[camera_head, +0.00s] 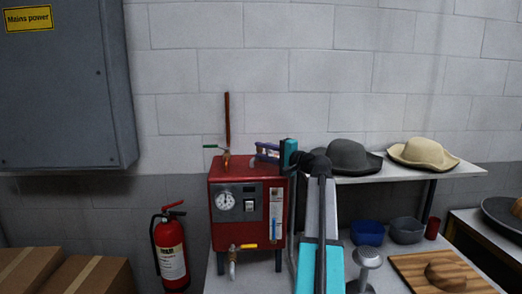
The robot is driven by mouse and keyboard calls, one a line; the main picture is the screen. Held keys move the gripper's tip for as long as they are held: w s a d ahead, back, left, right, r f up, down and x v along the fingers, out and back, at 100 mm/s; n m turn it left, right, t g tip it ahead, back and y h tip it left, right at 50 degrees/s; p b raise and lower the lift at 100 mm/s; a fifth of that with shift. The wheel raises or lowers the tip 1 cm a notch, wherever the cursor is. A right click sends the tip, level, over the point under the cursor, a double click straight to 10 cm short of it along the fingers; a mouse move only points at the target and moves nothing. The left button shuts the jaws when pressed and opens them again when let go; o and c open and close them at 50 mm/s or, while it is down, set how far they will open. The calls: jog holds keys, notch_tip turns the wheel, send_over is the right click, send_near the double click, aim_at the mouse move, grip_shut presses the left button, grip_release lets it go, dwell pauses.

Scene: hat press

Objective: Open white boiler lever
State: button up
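The red boiler (217,190) stands on the grey table in the middle of the view. Its front has a round gauge (224,201), a dark switch (249,206) and a white upright strip (276,214). A green-handled lever (211,146) sits on top at the left. A yellow-handled valve (248,246) is low on the front. I cannot make out a clearly white lever. My arm, grey and teal, rises at the boiler's right side. A bluish handle-like shape shows by the arm's top, above the boiler. My gripper's fingers cannot be made out.
A grey hat (347,157) and a cream hat (423,153) rest on a shelf (455,168) at right. Below are a blue bowl (367,233), a grey bowl (406,231) and a wooden board (410,267). A fire extinguisher (171,250) and boxes (100,275) stand at left.

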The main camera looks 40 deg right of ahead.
jog(key=shift+w, duration=0.2)
grip_shut()
dwell(1.3)
